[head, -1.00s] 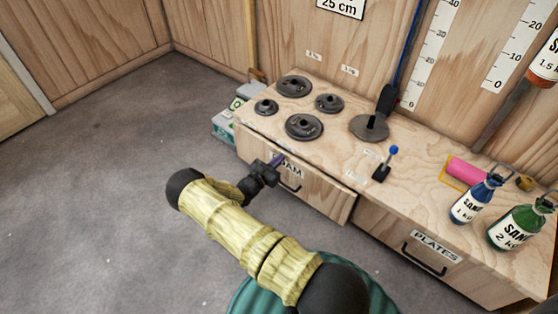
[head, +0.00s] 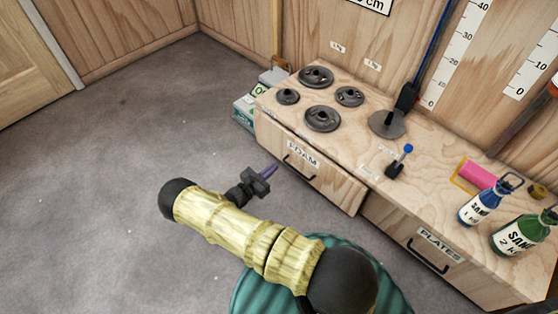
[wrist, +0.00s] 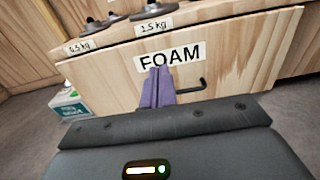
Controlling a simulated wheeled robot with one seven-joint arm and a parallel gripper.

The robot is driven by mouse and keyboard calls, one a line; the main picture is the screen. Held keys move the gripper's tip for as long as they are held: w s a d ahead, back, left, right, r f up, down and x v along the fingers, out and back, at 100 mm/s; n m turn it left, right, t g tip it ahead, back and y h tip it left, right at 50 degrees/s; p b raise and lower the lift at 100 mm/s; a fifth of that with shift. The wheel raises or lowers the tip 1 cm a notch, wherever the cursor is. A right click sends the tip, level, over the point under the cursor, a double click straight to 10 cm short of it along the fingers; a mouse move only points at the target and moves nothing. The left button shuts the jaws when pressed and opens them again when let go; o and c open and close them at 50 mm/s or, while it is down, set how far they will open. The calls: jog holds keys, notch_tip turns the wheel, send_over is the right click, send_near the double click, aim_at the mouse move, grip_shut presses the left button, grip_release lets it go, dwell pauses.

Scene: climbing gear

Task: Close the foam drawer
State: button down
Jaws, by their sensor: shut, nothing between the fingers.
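The foam drawer (head: 318,176) is at the left of the low wooden bench, with a FOAM label and a black bar handle (head: 299,168). Its front stands a little proud of the bench, so it looks slightly open. In the wrist view the drawer front (wrist: 120,85) faces me, and its handle (wrist: 190,91) is partly hidden behind my fingers. My gripper (head: 268,171) has purple fingers, shut and empty. It is in front of the drawer, left of the handle in the head view, apparently apart from the front. The fingertips (wrist: 158,72) overlap the label's lower edge in the wrist view.
Several dark weight plates (head: 322,118) lie on the bench top (head: 440,158). The PLATES drawer (head: 430,240) is to the right, with blue (head: 480,205) and green (head: 522,232) sand bottles above. A box (head: 245,110) stands beyond the bench's left end. The grey floor at left is clear.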

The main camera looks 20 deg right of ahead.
jog(key=shift+s+a, duration=0.1)
jog(key=shift+a, duration=0.25)
jog(key=c, duration=1.7)
grip_release()
jog(key=shift+o, duration=1)
notch_tip(320, 180, up, 6)
jog(key=s+d+m+g+y+p, duration=0.1)
jog(key=s+d+m+g, duration=0.1)
jog(key=m+g, duration=0.2)
jog(key=shift+s+m+g+p, duration=0.3)
jog(key=shift+m+g, duration=0.1)
jog(key=shift+g, duration=0.1)
jog(key=s+a+r+m+y+p, duration=0.2)
jog(key=s+r+m+y, duration=0.3)
jog(key=r, duration=0.7)
jog(key=s+a+r+m+y+p, duration=0.2)
jog(key=s+r+m+y, duration=0.3)
jog(key=r, duration=0.7)
jog(key=s+a+r+m+y+p, duration=0.2)
jog(key=s+r+m+y+p, duration=0.2)
jog(key=s+r+m, duration=0.3)
notch_tip(320, 180, up, 5)
jog(key=shift+r+m+y, duration=0.1)
jog(key=shift+m+y, duration=0.4)
jog(key=shift+y, duration=0.2)
